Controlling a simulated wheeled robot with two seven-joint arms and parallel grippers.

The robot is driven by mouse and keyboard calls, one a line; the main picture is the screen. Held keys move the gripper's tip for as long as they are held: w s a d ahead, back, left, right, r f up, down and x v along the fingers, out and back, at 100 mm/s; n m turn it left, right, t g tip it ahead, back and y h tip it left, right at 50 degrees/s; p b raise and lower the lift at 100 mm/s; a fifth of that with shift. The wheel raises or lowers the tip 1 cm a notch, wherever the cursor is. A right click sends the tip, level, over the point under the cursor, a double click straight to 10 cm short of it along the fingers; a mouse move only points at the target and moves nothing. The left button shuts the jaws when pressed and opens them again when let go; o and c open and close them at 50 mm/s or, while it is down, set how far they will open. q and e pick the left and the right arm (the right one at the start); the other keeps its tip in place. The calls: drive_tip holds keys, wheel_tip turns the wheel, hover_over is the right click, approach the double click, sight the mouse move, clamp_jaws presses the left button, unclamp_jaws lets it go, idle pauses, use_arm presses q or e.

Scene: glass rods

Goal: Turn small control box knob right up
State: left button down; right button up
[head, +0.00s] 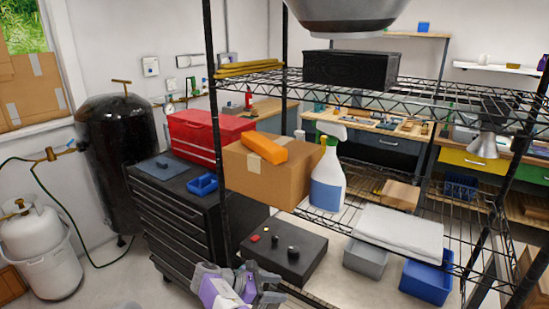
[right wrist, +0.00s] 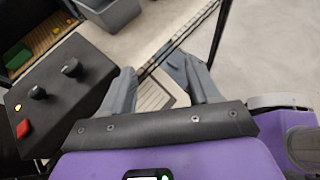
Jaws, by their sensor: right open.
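The small control box (head: 290,268) is a black box on the wire shelf in the head view. Its top carries two dark knobs, a red button and a small yellow-orange part. In the right wrist view the control box (right wrist: 75,98) fills the left side, with one dark knob (right wrist: 71,67), another dark knob (right wrist: 37,92) and the red button (right wrist: 23,127). My right gripper (head: 258,282) is at the front edge of the shelf, beside the box. In the right wrist view its grey fingers (right wrist: 155,76) are apart with nothing between them, off the knobs. My left gripper is not in view.
A cardboard box (head: 262,178) with an orange item and a spray bottle (head: 328,180) stand behind the control box. A white folded sheet (head: 400,232) lies right of it. Black shelf posts (head: 214,130) and the shelf edge stand close to my right gripper.

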drive_tip(key=s+d+f+m+g+y, duration=0.1)
drive_tip(key=d+f+g+y, duration=0.3)
drive_tip(key=f, duration=0.6)
drive_tip(key=s+d+f+m+y, duration=0.15)
drive_tip(key=d+f, duration=0.35)
drive_tip(key=f, duration=0.5)
drive_tip(key=s+d+f+m+g+y, duration=0.1)
drive_tip(key=s+f+m+y, duration=0.5)
drive_tip(key=s+f, duration=0.25)
drive_tip(key=s+r+m+t+y, duration=0.2)
drive_tip(key=s+m+y, duration=0.3)
drive_tip(key=s+m, duration=1)
drive_tip(key=shift+s+p, duration=0.45)
drive_tip(key=shift+s, duration=0.9)
drive_tip(key=shift+a, duration=0.1)
